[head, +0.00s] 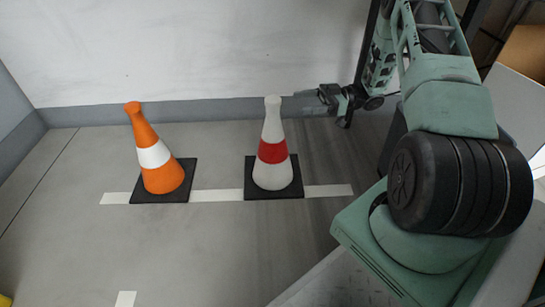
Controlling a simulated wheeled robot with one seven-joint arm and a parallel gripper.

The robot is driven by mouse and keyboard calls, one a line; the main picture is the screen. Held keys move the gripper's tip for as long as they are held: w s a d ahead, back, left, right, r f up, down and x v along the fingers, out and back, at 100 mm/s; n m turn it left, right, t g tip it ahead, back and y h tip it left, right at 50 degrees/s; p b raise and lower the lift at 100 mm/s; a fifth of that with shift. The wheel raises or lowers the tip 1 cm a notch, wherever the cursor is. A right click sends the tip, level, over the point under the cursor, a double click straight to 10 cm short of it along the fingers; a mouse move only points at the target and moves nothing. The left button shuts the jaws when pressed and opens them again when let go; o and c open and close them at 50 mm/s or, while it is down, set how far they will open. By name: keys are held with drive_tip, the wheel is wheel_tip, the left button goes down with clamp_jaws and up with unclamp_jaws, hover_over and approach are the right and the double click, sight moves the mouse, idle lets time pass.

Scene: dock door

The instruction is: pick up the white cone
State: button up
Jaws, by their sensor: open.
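The white cone (271,145) has a red band around its middle and a black square base. It stands upright on the floor on a white painted line, near the wall. My gripper (305,101) is in the head view just to the right of the cone's top, at about the same height in the picture. Its fingers point left toward the cone. It is open and holds nothing. A small gap shows between the fingertips and the cone, but I cannot tell the depth between them.
An orange cone (160,155) with a white band stands to the left on its own black base. A pale wall (190,50) with a grey skirting runs behind both cones. A brown box (525,52) is at the top right. The floor in front of the cones is clear.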

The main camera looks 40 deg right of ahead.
sight(267, 106)
drive_tip(key=b+x, duration=0.2)
drive_tip(key=x, duration=1)
drive_tip(key=shift+f, duration=0.1)
clamp_jaws()
